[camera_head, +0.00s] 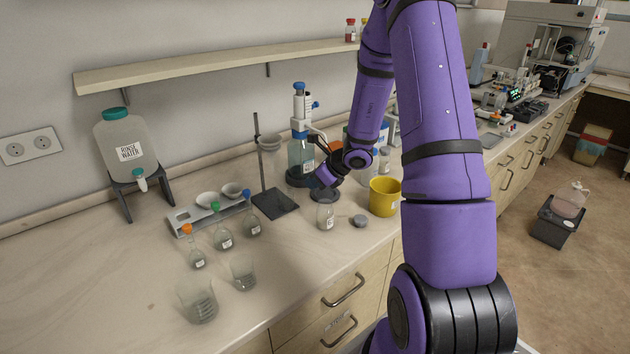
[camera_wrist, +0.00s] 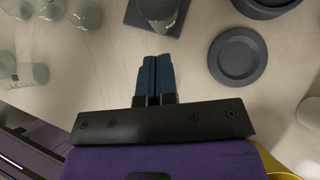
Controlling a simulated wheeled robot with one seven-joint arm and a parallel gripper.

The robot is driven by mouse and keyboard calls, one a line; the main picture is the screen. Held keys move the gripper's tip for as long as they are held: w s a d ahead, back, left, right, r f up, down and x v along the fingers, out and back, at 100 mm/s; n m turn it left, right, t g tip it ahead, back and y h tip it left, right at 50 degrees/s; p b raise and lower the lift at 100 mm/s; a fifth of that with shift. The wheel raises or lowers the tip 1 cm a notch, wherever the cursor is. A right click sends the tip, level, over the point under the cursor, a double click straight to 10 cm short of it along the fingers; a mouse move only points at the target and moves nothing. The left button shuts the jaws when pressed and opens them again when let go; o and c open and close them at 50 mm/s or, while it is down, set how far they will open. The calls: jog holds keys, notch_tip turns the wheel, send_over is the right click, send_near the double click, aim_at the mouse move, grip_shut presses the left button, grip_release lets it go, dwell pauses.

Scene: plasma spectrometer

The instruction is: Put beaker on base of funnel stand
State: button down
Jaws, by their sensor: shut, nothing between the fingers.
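Two clear glass beakers stand on the bench at the front left in the head view: a smaller one (camera_head: 243,273) and a larger one (camera_head: 198,302). The funnel stand has a dark flat base (camera_head: 276,204), with a thin rod and a pale funnel (camera_head: 269,144) above it. No beaker shows on the base. In the wrist view, part of the base (camera_wrist: 140,15) shows at the top, partly covered by the funnel. My gripper (camera_wrist: 157,60) is shut and empty, its fingers together over the bench. In the head view my gripper (camera_head: 314,183) is right of the stand base.
Stoppered flasks (camera_head: 223,240) stand between the beakers and the stand.

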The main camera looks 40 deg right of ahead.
aim_at(292, 189)
jog(key=x, duration=0.6)
jog(key=shift+w+a+f, duration=0.15)
jog(key=shift+w+a, duration=0.05)
jog(key=shift+w+a, duration=0.3)
jog(key=shift+w, duration=0.25)
jog(key=shift+w+a, duration=0.25)
jog(key=shift+w, duration=0.3)
